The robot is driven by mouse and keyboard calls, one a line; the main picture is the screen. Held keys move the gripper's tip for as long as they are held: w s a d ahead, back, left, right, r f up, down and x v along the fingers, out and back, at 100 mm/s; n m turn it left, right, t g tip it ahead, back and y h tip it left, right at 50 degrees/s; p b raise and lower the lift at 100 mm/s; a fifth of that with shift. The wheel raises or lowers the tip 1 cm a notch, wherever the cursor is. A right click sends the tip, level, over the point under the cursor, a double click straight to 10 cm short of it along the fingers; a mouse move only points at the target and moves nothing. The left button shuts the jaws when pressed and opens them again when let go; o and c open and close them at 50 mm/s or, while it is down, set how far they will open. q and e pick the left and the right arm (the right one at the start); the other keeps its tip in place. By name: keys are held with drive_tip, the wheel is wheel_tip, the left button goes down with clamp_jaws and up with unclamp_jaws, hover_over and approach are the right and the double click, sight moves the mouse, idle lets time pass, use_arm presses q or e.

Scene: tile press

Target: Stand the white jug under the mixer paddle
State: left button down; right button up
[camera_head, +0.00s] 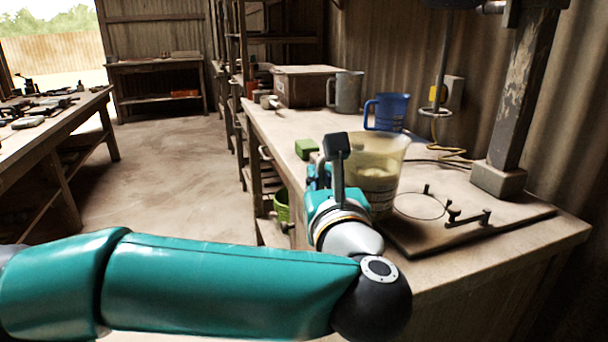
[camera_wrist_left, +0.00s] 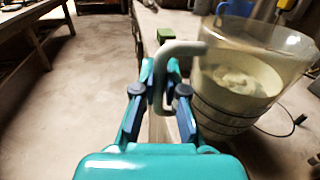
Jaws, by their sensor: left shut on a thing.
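The white jug (camera_head: 385,155) is a translucent, cloudy tub-shaped vessel with pale stuff inside. It stands upright at the left side of the base board, left of the drawn circle (camera_head: 420,206); whether its bottom touches is unclear. My left gripper (camera_head: 322,168) is at its left side. In the left wrist view, the fingers of my left gripper (camera_wrist_left: 161,95) are shut on the pale handle of the white jug (camera_wrist_left: 235,85). The mixer paddle (camera_head: 436,112) hangs on its rod above and right of the jug, with a ring at its end. My right gripper is out of view.
The mixer post (camera_head: 512,110) rises from the base board (camera_head: 500,225), which carries a clamp (camera_head: 468,215). A blue jug (camera_head: 388,110), a grey jug (camera_head: 347,92) and a box (camera_head: 300,88) stand behind. A green block (camera_head: 306,148) lies left of the jug. A cable (camera_head: 455,153) runs behind.

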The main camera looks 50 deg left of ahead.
sight(361, 180)
use_arm(q)
drive_tip(key=w+p, duration=0.1)
drive_tip(key=w+d+p, duration=0.1)
drive_tip(key=w, duration=0.1)
drive_tip(key=w+d, duration=0.1)
drive_tip(key=w, duration=0.1)
drive_tip(key=shift+w+r+p, duration=0.1)
drive_tip(key=shift+p, duration=0.3)
drive_tip(key=w+p, duration=0.1)
drive_tip(key=w+d+p, duration=0.1)
drive_tip(key=w, duration=0.1)
drive_tip(key=w+d+p, duration=0.1)
drive_tip(key=w, duration=0.1)
drive_tip(key=shift+p, duration=0.3)
drive_tip(key=shift+s+f+b, duration=0.1)
drive_tip(key=shift+f+b, duration=0.45)
drive_tip(key=shift+b, duration=0.6)
drive_tip(key=shift+s+d+f+b, duration=0.15)
drive_tip(key=shift+f+b, duration=0.1)
drive_tip(key=shift+b, duration=0.5)
drive_tip(key=c, duration=1.2)
unclamp_jaws()
drive_tip(key=shift+o, duration=0.2)
drive_tip(key=shift+f, duration=0.15)
